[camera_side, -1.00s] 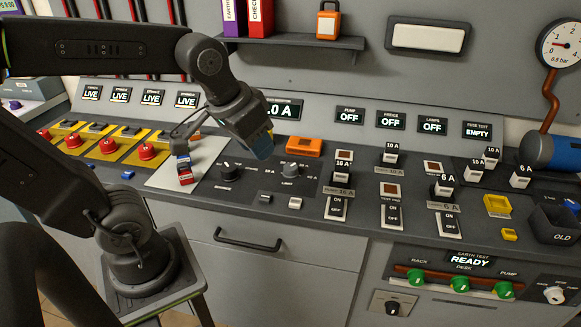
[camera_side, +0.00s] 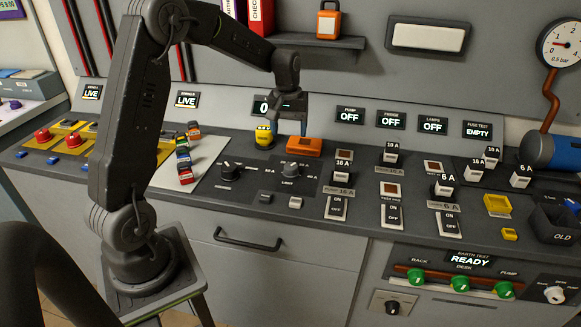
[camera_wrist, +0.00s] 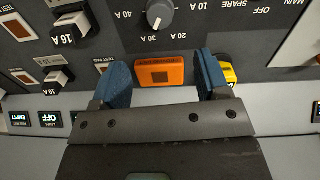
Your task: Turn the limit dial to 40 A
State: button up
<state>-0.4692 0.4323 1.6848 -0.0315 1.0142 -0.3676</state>
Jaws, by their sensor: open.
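The limit dial (camera_side: 291,170) is a dark round knob on the panel in the side view. It also shows at the top of the wrist view (camera_wrist: 160,14), with 10 A, 20 A, 30 A and 40 A printed around it. Its pale pointer mark seems to face the 30 A side, but it is small. My gripper (camera_side: 290,130) hangs over the back of the panel, behind the dial and apart from it. In the wrist view its blue fingers (camera_wrist: 163,70) are spread and empty. An orange block (camera_wrist: 160,72) shows between them, in line below the dial.
A yellow object (camera_side: 264,137) stands left of the orange block. Another knob (camera_side: 228,170) is left of the dial. Fuse holders and switches (camera_side: 343,160) rise to the right. A shelf (camera_side: 318,41) juts from the wall behind.

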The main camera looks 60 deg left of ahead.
aim_at(290, 166)
notch_tip(290, 166, down, 13)
jog(key=shift+w+d+r, duration=0.1)
jog(key=shift+d, duration=0.05)
dwell(0.4)
jog(key=c, duration=0.9)
jog(key=shift+m, duration=0.3)
jog(key=m, duration=1.1)
jog(key=shift+r, duration=0.1)
jog(key=shift+m, duration=0.3)
